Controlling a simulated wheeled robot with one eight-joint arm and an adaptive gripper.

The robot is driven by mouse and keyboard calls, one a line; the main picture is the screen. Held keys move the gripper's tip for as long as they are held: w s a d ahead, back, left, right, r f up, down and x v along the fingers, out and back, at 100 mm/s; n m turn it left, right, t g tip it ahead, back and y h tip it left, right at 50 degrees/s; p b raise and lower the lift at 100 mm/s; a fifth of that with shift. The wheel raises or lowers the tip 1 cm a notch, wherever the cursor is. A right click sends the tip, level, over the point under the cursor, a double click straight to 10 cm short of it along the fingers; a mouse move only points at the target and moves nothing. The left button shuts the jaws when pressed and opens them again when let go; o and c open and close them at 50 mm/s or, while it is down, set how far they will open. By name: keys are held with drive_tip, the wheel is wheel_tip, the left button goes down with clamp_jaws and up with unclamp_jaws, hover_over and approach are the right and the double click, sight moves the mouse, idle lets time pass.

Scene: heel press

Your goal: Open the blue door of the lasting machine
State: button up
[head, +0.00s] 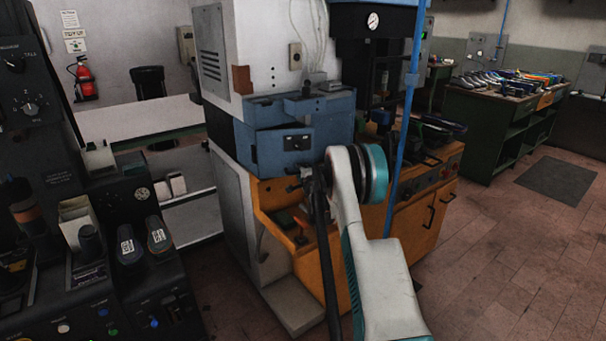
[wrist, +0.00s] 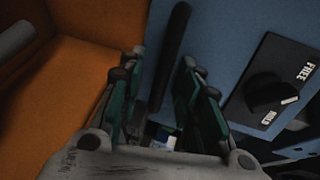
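The blue door (head: 268,150) is on the front of the lasting machine (head: 225,60), above its orange base. A black plate (head: 297,142) with a knob sits on the blue front. In the wrist view the blue face (wrist: 225,35) fills the upper right, and the knob (wrist: 268,92) has FREE and HOLD labels. A dark upright bar (wrist: 171,50) stands against the blue face. My gripper (wrist: 162,66) is open, its two fingers apart with the bar between them in the picture. I cannot tell whether they touch it. In the head view my arm partly hides the gripper.
A blue vertical pole (head: 406,110) stands right of my arm. A dark console (head: 130,230) is at left.

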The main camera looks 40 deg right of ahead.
drive_tip(key=v, duration=1.2)
